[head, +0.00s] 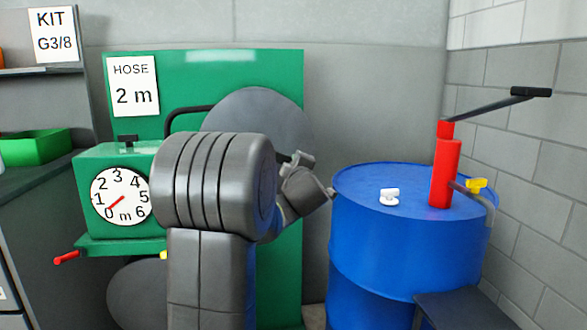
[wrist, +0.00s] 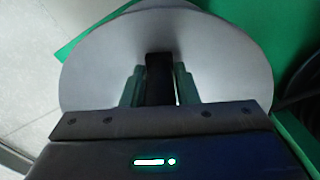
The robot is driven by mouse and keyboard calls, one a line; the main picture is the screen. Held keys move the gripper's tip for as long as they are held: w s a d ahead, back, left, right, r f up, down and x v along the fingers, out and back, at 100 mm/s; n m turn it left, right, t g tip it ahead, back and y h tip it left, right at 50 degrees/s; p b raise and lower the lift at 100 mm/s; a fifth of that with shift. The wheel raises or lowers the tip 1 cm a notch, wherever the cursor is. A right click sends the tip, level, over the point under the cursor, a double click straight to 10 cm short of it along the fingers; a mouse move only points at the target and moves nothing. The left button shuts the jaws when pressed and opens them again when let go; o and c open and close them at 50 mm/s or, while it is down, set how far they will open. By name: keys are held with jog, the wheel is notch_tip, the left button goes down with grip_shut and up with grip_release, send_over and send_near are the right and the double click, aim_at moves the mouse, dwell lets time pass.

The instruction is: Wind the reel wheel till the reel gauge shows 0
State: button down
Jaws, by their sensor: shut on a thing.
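The reel wheel, a large grey disc (head: 258,112), stands against a green panel in the head view, its lower part hidden behind my arm. In the wrist view the disc (wrist: 95,60) fills the upper middle. My gripper (wrist: 159,85) is shut on the dark crank handle (wrist: 159,72) in front of the disc. In the head view the grip itself is mostly hidden by my arm. The round white reel gauge (head: 120,197) is on a green housing at left. Its red needle points down-left, between 0 and 1.
A sign (head: 134,86) reads HOSE 2 m. A blue drum (head: 385,245) with a red hand pump (head: 445,172) and a small white part (head: 389,197) on top stands right of my arm. A red lever (head: 67,257) sticks out below the gauge. A green bin (head: 35,147) sits at far left.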

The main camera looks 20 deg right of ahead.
jog(key=c, duration=1.2)
grip_release()
jog(key=p+v, duration=0.1)
jog(key=v, duration=1.2)
jog(key=shift+s+a+p, duration=0.15)
jog(key=shift+s+p, duration=0.2)
jog(key=b+x, duration=0.1)
jog(key=x, duration=1.3)
jog(key=shift+b, duration=0.35)
jog(key=shift+s+f, duration=0.1)
